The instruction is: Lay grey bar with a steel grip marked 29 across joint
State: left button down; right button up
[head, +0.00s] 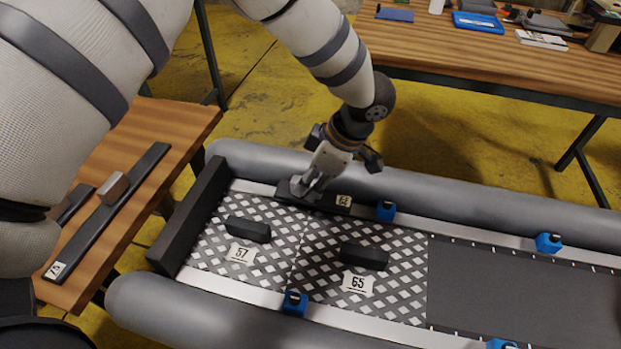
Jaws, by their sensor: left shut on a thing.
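My left gripper (306,190) is shut on a dark grey bar (326,201) at the far edge of the boat floor. Its small label is hard to read and looks like 62; any steel grip on it is hidden by the fingers. The bar lies along the far side strip, spanning the joint (296,250) between the chequered panel marked 57 (210,248) and the chequered panel marked 65 (400,290). I cannot tell whether it rests fully down. My right gripper is not in view.
Grey tubes (460,200) flank the floor, with blue clamps (386,211) along the strips. A long bar with a steel grip (105,210) lies on the left wooden table (180,125), beside another partly hidden bar. A second table (450,65) behind holds tools.

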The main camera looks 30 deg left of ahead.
pick_arm(q)
jog(key=shift+f, duration=0.95)
jog(key=c, duration=1.4)
grip_release()
jog(key=shift+o, duration=0.2)
jog(key=v, duration=1.1)
jog(key=shift+d+r, duration=0.2)
jog(key=shift+r, duration=0.2)
